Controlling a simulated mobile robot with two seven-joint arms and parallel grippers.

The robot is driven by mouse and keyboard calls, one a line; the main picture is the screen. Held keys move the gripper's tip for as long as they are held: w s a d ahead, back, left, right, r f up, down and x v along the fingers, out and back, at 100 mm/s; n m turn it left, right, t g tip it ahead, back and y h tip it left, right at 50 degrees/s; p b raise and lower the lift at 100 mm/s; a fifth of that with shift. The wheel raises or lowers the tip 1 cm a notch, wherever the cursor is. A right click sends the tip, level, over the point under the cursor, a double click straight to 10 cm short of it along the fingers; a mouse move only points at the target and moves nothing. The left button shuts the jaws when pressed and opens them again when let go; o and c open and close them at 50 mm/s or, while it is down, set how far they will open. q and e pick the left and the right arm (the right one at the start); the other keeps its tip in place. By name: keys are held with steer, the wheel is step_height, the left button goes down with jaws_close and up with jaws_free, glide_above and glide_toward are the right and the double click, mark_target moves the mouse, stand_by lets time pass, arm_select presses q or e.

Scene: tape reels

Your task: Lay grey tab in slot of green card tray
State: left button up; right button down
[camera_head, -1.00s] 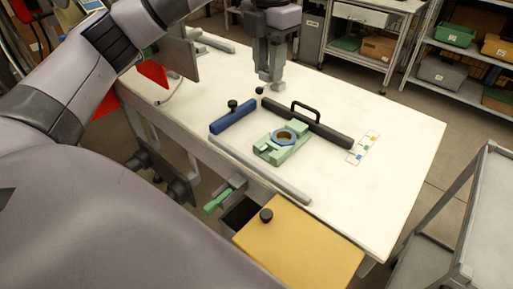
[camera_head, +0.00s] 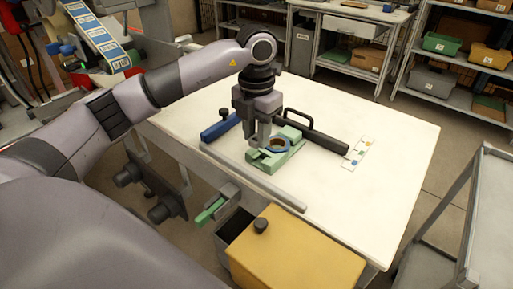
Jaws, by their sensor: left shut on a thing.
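My left gripper (camera_head: 258,142) points down over the tray's left end, just left of the ring. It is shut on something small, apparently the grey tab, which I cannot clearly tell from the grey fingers. Whether it touches the tray is unclear. The gripper hides the tray's left part, and I cannot make out the slot. My right gripper is not in view.
A black-handled dark bar (camera_head: 315,136) lies behind the tray, and a blue bar (camera_head: 220,128) with a black knob to the left. A grey rail (camera_head: 255,178) runs along the front. A yellow lid (camera_head: 295,252) stands at the front edge. The table's right is clear.

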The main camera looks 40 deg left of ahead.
mark_target(256, 138)
arm_select(q)
step_height(256, 138, down, 4)
steer(key=shift+f, duration=0.2)
steer(key=shift+f+b, duration=0.45)
steer(key=shift+f, duration=0.05)
steer(key=shift+f, duration=0.1)
steer(key=o, duration=1)
steer(key=shift+s, duration=0.1)
